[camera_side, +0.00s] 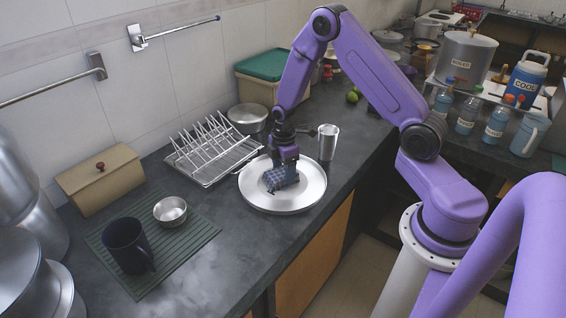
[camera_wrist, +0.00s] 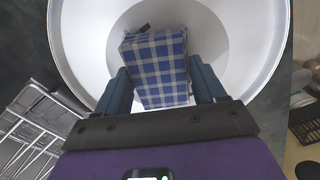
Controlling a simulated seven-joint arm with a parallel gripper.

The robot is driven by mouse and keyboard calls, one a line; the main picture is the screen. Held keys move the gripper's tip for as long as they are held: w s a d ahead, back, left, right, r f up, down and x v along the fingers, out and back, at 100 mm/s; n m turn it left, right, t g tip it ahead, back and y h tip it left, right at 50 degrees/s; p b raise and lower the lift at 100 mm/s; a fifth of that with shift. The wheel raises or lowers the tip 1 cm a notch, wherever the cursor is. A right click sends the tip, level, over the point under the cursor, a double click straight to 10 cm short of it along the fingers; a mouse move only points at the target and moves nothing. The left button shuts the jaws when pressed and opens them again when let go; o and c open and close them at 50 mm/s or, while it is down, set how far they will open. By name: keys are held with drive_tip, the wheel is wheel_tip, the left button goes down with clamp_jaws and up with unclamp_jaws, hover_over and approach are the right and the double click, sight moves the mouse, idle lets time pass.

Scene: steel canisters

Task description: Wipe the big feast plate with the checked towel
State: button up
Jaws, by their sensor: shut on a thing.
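The big feast plate (camera_side: 312,193) is a round, shiny steel plate with a raised rim, lying on the dark counter. Its pale inside and rim fill much of the wrist view (camera_wrist: 225,30). The checked towel (camera_side: 280,178) is a folded blue and white bundle over the plate's middle. In the wrist view the towel (camera_wrist: 157,65) sits between my two fingers. My gripper (camera_side: 285,160) points down over the plate and is shut on the towel; its fingers show on either side of the towel in the wrist view (camera_wrist: 161,88). Whether the towel's underside touches the plate is hidden.
A wire dish rack (camera_side: 212,150) stands close at the plate's left. A steel tumbler (camera_side: 328,142) stands just behind right, and a round steel pot (camera_side: 247,118) behind. A dark mug (camera_side: 127,246) and small bowl (camera_side: 170,211) are on a green mat (camera_side: 195,240). The counter's front edge is near the plate.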

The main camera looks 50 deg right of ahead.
drive_tip(key=shift+w+d, duration=0.1)
drive_tip(key=shift+d, duration=1.6)
drive_tip(key=shift+a+r, duration=0.1)
drive_tip(key=shift+a, duration=1.85)
drive_tip(key=shift+r, duration=3.95)
